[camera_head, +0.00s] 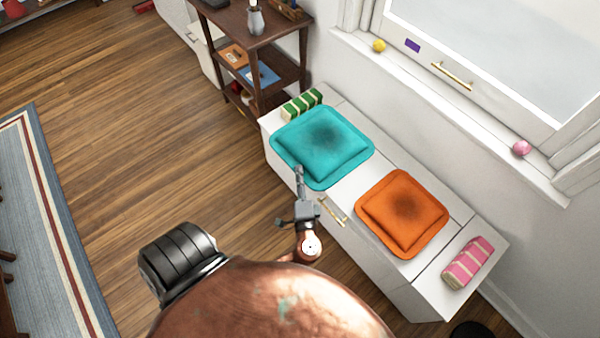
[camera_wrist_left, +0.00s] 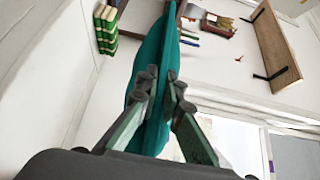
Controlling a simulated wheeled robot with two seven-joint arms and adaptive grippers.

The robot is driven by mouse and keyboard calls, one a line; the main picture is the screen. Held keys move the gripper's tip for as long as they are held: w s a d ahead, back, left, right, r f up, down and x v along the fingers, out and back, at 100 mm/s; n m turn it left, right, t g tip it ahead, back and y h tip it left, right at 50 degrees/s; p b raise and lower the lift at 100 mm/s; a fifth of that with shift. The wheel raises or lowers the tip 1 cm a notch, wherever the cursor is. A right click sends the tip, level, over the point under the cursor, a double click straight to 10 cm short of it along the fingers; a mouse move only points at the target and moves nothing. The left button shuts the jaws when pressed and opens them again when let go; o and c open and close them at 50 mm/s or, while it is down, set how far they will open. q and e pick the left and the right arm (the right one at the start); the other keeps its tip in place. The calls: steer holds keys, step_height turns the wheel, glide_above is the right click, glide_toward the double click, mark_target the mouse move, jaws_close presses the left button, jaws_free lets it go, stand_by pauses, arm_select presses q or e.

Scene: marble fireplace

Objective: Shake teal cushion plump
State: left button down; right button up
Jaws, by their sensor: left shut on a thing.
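The teal cushion (camera_head: 322,143) is square with a dark smudge in its middle. In the head view it shows over the far end of the white bench, its near corner at my left gripper (camera_head: 299,172). In the left wrist view the cushion (camera_wrist_left: 152,85) is seen edge-on, between the two fingers of the left gripper (camera_wrist_left: 163,92). The left gripper is shut on the cushion's edge. Whether the cushion touches the bench is hard to tell. My right gripper is not in view.
An orange cushion (camera_head: 402,212) lies on the white bench (camera_head: 344,185). A green striped bolster (camera_head: 302,104) and a pink striped one (camera_head: 468,262) are at its ends. A dark wooden shelf (camera_head: 262,50) stands beyond. The window sill (camera_head: 450,112) runs along the right; open floor (camera_head: 150,160) lies left.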

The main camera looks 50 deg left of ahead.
arm_select(q)
step_height(320, 180, up, 7)
steer(key=p, duration=0.4)
steer(key=shift+f, duration=0.15)
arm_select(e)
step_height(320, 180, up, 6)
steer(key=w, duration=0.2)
arm_select(q)
step_height(320, 180, down, 8)
steer(key=b, duration=0.6)
step_height(320, 180, up, 8)
steer(key=p, duration=0.6)
step_height(320, 180, down, 8)
steer(key=b, duration=0.6)
steer(key=shift+r, duration=0.3)
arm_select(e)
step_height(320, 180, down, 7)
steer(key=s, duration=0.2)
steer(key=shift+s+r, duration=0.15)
